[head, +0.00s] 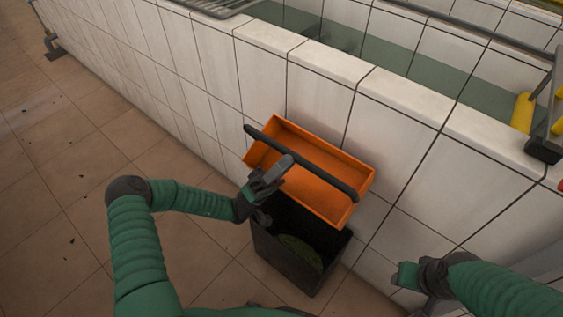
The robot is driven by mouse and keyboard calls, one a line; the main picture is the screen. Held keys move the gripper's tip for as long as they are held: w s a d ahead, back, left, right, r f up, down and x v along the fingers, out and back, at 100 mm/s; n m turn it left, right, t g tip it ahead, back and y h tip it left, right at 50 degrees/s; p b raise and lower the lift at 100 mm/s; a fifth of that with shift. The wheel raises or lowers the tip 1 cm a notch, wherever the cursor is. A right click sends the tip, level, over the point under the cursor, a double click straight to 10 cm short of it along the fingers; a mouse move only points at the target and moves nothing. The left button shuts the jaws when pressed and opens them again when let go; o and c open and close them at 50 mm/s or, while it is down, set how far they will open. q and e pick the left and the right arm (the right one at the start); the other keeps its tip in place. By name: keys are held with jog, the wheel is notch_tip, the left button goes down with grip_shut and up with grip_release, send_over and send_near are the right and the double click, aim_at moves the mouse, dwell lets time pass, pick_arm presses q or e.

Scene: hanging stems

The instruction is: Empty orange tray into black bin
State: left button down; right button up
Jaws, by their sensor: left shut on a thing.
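The orange tray (335,205) has a dark bar-shaped handle (325,178) across its top. It is tilted above the black bin (285,262), close to the white tiled wall. The part of its inside that I can see is bare. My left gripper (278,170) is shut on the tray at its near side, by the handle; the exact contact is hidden. The bin stands on the floor against the wall, and a green leaf-like thing (300,252) lies in it. My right gripper (408,275) is at the lower right, apart from tray and bin; its finger opening is unclear.
The white tiled wall (405,150) runs diagonally behind the bin, with a greenish basin (390,55) beyond it. Metal rails and yellow parts (523,112) are at the upper right. The brown tiled floor (60,180) at the left is mostly clear, with small dark bits.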

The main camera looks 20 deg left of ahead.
pick_arm(q)
jog(key=w+d+r+n+t+y+p, duration=0.1)
jog(key=w+d+n+t+y+p, duration=0.2)
jog(key=p, duration=0.8)
jog(key=w+n+y, duration=0.2)
jog(key=n+y, duration=0.2)
jog(key=y, duration=0.1)
jog(key=shift+w+r, duration=0.4)
jog(key=shift+a, duration=0.1)
